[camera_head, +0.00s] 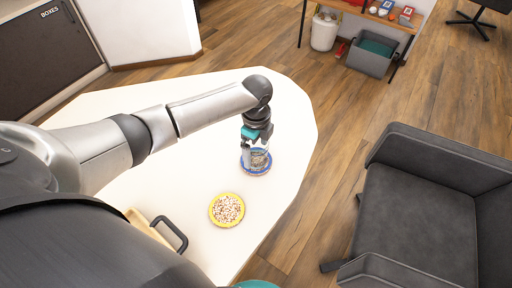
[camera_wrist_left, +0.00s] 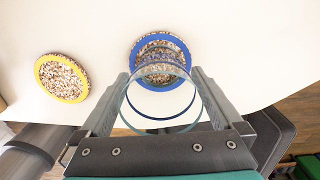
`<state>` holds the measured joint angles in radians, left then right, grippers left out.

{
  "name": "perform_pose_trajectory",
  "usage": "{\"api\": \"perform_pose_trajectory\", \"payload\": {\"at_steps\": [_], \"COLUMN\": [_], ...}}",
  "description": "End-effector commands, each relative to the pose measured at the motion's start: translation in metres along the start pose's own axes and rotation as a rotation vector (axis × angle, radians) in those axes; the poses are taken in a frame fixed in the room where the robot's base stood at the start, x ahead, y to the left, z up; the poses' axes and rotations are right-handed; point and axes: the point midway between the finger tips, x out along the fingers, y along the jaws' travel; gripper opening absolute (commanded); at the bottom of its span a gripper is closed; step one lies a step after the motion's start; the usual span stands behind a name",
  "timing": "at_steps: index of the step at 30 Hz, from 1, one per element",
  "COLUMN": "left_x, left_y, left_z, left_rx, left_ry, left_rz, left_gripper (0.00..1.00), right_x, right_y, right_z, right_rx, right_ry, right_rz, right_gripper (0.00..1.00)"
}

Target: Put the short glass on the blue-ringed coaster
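The short glass (camera_wrist_left: 163,128) is clear, and its round rim faces the camera in the left wrist view. The two fingers of my left gripper (camera_wrist_left: 160,82) press on its opposite sides. In the head view my left gripper (camera_head: 255,146) points down at the table with the glass (camera_head: 260,159) between its fingers. The blue-ringed coaster (camera_head: 256,173) is directly beneath the glass; it also shows in the left wrist view (camera_wrist_left: 183,55). I cannot tell whether the glass base touches it. My right gripper is out of view.
A yellow-ringed coaster (camera_head: 227,210) lies apart on the white table (camera_head: 205,178). A tan item with a dark handle (camera_head: 172,234) sits at the near left edge. A dark grey armchair (camera_head: 418,220) stands right of the table, with open floor between.

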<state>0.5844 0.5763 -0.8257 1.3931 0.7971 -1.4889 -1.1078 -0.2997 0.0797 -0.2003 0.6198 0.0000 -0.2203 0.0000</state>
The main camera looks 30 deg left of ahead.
Motion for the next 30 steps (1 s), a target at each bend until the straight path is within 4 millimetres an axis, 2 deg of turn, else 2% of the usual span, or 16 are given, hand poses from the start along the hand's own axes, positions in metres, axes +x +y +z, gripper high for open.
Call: {"api": "perform_pose_trajectory", "payload": {"at_steps": [5,8,21,25,30], "left_x": [-0.003,-0.013,-0.102,-0.117,-0.124], "left_y": [0.0,-0.001,-0.001,-0.001,0.0], "left_z": [0.0,0.0,0.0,0.0,0.0], "left_rx": [0.0,0.0,0.0,0.0,0.0], "left_ry": [0.0,0.001,0.001,0.001,0.0], "left_rz": [-0.001,-0.002,-0.003,-0.001,0.0], "left_gripper": [1.0,1.0,1.0,1.0,1.0], "right_x": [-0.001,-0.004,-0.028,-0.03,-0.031], "right_y": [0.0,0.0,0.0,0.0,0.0], "right_z": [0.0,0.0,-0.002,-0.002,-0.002], "right_rx": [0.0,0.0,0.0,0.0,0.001], "right_ry": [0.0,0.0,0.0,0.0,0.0], "right_rz": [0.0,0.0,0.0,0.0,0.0], "right_gripper": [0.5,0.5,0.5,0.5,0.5]}}
